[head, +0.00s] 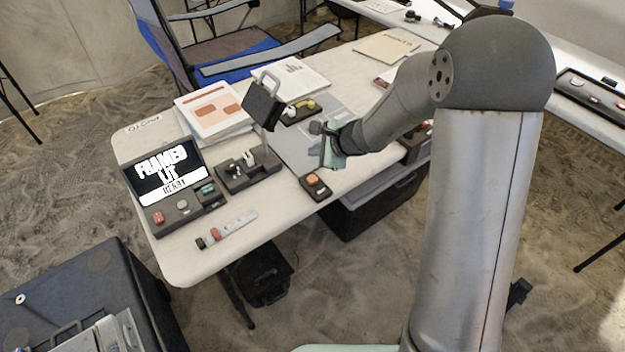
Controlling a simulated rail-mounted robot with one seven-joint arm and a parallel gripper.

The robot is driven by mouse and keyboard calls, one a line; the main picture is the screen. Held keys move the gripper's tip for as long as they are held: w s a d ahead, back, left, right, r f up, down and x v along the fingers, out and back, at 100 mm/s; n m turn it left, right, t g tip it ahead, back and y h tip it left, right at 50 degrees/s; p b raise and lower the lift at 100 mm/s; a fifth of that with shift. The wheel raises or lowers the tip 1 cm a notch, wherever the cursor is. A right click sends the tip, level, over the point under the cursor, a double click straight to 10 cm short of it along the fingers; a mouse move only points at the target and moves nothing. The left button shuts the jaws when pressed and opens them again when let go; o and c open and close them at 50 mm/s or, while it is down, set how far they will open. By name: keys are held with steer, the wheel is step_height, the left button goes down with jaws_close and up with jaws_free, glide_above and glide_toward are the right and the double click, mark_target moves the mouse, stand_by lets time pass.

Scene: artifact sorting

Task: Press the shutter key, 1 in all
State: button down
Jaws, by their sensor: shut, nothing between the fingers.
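A small dark box with an orange key (313,180) sits at the table's near right edge. A dark console (180,207) at the left has a lit screen (163,172) reading "FRAMED", "LIT" and what looks like "READY", with a red key (158,217) and other keys below it. No label shows which key is the shutter key. My gripper (331,153) is shut and empty, above the table just up and right of the orange key, apart from it as far as I can tell. Its fingertips are small and partly hidden by my wrist.
A camera-like head on a stand (262,107) rises over a dark base (248,170) beside the console. A scale strip (227,231) lies in front. The table front between strip and orange key is clear.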

steer(key=b, duration=0.5)
glide_above(316, 180)
step_height(316, 180, down, 6)
steer(key=shift+f, duration=0.25)
steer(key=shift+f+b, duration=0.35)
steer(key=shift+f, duration=0.1)
stand_by(1.1)
steer(key=shift+f+b, duration=0.45)
steer(key=shift+b, duration=0.25)
steer(key=shift+f+b, duration=0.4)
steer(key=shift+b, duration=0.15)
stand_by(0.4)
steer(key=shift+r, duration=0.15)
stand_by(0.3)
steer(key=shift+r+p, duration=0.6)
steer(key=shift+r, duration=0.15)
